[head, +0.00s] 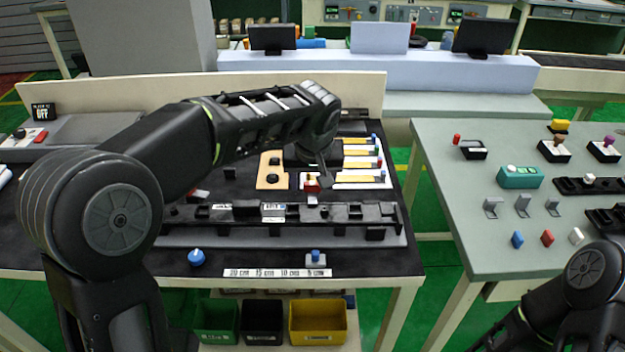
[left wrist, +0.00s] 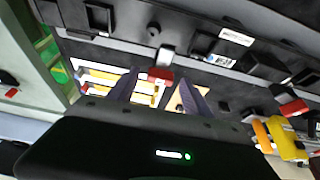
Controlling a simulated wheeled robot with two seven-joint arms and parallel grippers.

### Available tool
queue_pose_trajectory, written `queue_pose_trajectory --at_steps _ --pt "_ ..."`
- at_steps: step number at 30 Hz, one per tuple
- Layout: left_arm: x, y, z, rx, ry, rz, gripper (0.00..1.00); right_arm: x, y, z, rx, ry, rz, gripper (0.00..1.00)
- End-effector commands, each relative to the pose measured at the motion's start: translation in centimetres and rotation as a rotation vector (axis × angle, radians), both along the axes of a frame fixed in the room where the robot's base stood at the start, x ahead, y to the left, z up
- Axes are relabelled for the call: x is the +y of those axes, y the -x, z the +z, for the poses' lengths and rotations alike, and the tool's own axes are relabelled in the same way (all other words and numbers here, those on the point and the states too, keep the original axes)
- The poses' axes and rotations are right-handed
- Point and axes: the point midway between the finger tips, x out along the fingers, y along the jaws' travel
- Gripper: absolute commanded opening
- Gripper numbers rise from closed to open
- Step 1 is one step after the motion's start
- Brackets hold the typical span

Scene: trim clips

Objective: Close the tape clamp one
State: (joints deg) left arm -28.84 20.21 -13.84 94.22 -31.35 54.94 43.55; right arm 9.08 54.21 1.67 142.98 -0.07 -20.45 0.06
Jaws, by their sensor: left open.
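A small red clamp (head: 312,183) with a pale lever stands on the black bench mat, behind the long black rail; I take it for tape clamp one, but cannot read a label. In the left wrist view the red clamp (left wrist: 160,74) and its pale lever (left wrist: 167,54) lie between and just beyond the fingertips. My left gripper (head: 325,182) points down at the clamp, open and empty. Its two dark fingers (left wrist: 155,92) are spread either side of the clamp, and I see no contact. Whether the lever is fully up is unclear. My right arm shows at lower right; its gripper is out of frame.
The long black rail (head: 345,214) runs in front of the clamp. White trays with yellow strips (head: 360,152) and a tan board (head: 271,172) lie behind and beside it. A blue knob (head: 196,257) stands near the front edge. A grey-green table (head: 440,165) stands at right.

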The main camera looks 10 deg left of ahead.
Motion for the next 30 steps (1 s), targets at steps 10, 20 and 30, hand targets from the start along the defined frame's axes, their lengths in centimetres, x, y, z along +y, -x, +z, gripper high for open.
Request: queue_pose_trajectory --at_steps 10,20,30 --pt "-0.6 1.7 4.5 -0.005 0.003 -0.002 0.58 0.0 0.0 -0.4 0.0 0.0 0.0 0.36" --pt "-0.8 2.8 7.0 -0.001 0.001 0.0 0.58 0.0 0.0 -0.4 0.0 0.0 0.0 0.36" --pt "-0.8 2.8 7.0 -0.001 0.001 0.0 0.58 0.0 0.0 -0.4 0.0 0.0 0.0 0.36"
